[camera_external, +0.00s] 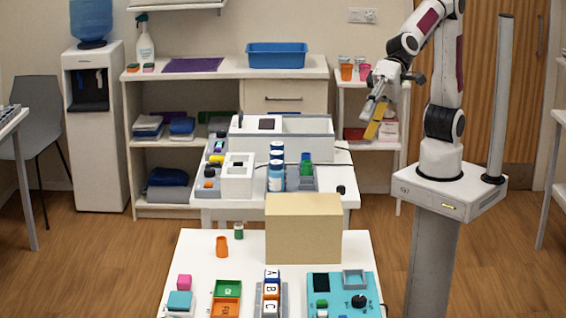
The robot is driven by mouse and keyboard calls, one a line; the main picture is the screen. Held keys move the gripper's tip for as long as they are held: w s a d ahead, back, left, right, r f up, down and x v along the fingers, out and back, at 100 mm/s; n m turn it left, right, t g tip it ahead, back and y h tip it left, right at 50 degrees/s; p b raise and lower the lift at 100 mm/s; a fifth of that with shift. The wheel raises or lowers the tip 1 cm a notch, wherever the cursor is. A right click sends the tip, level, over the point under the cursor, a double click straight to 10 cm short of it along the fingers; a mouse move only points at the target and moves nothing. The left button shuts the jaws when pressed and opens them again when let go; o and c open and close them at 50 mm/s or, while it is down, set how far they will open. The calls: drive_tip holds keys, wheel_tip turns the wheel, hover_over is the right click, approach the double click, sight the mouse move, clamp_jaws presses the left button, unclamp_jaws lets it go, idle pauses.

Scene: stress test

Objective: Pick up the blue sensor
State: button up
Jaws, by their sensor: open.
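I cannot tell for sure which thing is the blue sensor. Blue-and-white cylinders (276,177) stand on the middle table, beside a white box-shaped holder (237,180). A teal-blue block (179,301) sits at the front left of the near table. My gripper (372,113) is open, high at the right, in front of the back shelf and away from both tables' objects. A yellow piece (377,122) shows right at the fingers; whether it is part of the gripper or behind it is unclear.
A tan box (303,229) stands at the back of the near table (195,249) and hides part of the middle table. A teal panel (335,306), an orange bottle (222,246) and lettered blocks (271,292) are on the near table. A long white-grey box (312,146) stands behind the cylinders.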

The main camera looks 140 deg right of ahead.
drive_tip(key=w+f+m+t+h, duration=0.1)
drive_tip(key=w+f+m+h, duration=0.15)
drive_tip(key=w+m, duration=0.35)
drive_tip(key=w+a+f+m+h, duration=0.1)
drive_tip(key=w+f+m, duration=0.35)
drive_tip(key=w, duration=0.35)
drive_tip(key=w+f+m+t+h, duration=0.1)
drive_tip(key=w+f+m, duration=0.2)
drive_tip(key=w+m, duration=0.35)
drive_tip(key=m+g+h, duration=0.3)
drive_tip(key=m+h, duration=0.5)
drive_tip(key=m, duration=0.6)
approach(272, 282)
drive_tip(key=d, duration=0.2)
drive_tip(key=shift+w+d, duration=0.2)
drive_tip(key=shift+d, duration=0.15)
drive_tip(key=shift+s+d+f+g, duration=0.1)
drive_tip(key=shift+s+f+g, duration=0.25)
drive_tip(key=shift+f, duration=0.2)
drive_tip(key=shift+w, duration=0.1)
drive_tip(key=shift+x, duration=1.25)
drive_tip(key=shift+d, duration=0.1)
